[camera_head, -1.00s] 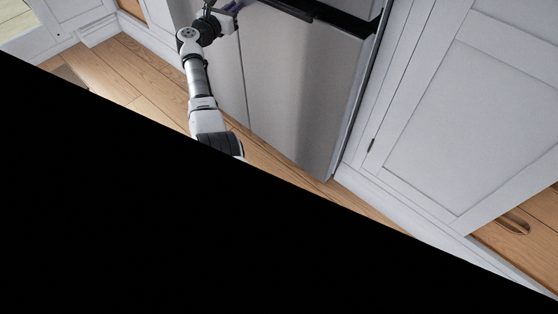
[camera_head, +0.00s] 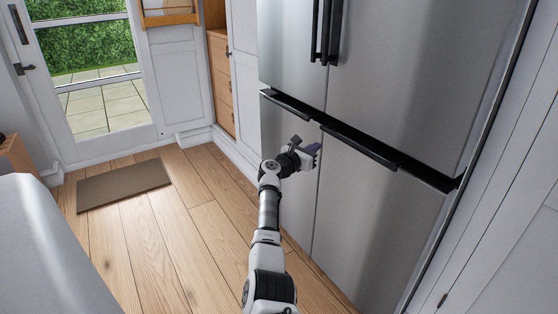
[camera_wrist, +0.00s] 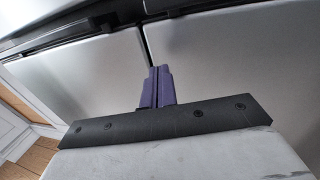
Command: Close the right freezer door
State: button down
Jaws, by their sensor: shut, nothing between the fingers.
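The right freezer door (camera_head: 375,225) is the lower right steel panel of the fridge, with a black bar handle (camera_head: 358,147) along its top. It looks flush or nearly flush with the left freezer door (camera_head: 288,150); a small gap cannot be ruled out. In the wrist view the right freezer door (camera_wrist: 235,60) fills the right side, beside a dark vertical seam. My gripper (camera_head: 314,150) is in front of the seam, just below the handles. Its purple fingers (camera_wrist: 156,86) are together and empty. Whether they touch a door is unclear.
Upper fridge doors (camera_head: 405,70) with vertical black handles are above and look shut. White cabinet panels (camera_head: 510,230) stand to the right. Wooden floor (camera_head: 190,235) with a brown mat (camera_head: 124,185) is open to the left, before a glass door (camera_head: 95,75). A pale surface (camera_head: 40,250) is at lower left.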

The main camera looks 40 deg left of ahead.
jog(key=s+a, duration=0.3)
jog(key=s, duration=0.7)
jog(key=shift+f+p, duration=0.15)
jog(key=shift+p, duration=0.3)
jog(key=shift+a, duration=0.1)
